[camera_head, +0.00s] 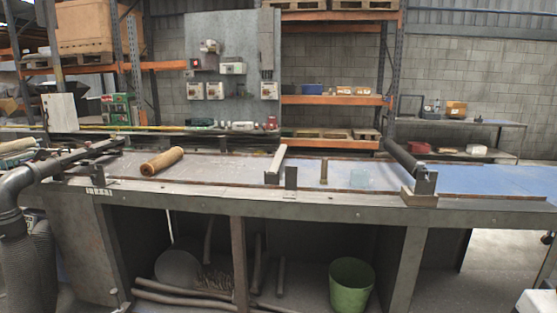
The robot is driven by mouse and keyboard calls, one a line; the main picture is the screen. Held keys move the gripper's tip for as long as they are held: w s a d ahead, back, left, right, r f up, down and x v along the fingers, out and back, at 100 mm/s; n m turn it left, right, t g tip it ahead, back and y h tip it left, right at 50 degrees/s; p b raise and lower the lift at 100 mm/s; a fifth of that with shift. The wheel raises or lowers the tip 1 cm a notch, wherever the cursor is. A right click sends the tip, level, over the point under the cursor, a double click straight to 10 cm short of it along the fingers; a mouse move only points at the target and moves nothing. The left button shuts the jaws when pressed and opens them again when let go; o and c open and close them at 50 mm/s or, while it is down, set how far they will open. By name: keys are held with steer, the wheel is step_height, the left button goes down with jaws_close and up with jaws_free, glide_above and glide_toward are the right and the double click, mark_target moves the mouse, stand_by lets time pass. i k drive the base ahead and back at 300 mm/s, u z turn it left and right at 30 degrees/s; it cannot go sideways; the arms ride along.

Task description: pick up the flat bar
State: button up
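My gripper is not in view. A pale, narrow flat bar (277,161) lies on the long workbench (300,207), near the middle, running away from me with its near end close to the front edge. A small brown upright strip (324,171) stands to its right. I cannot tell for sure which of the two is the flat bar of the task. A short dark upright plate (291,178) is at the bench front, just right of the pale bar's near end. Nothing is holding the pale bar.
A brown cylinder (162,161) lies on the bench at left. A dark roller on a block (405,160) rises at right. A dark pipe and ribbed hose (35,245) fill the left edge. A green bucket (351,283) stands under the bench. The blue right-hand bench top is mostly clear.

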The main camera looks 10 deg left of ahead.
mark_target(274, 167)
steer(key=u, duration=0.45)
steer(key=i, duration=0.65)
steer(key=u, duration=0.85)
steer(key=i, duration=1.8)
steer(key=z, duration=0.95)
steer(key=i, duration=0.6)
steer(key=z, duration=0.35)
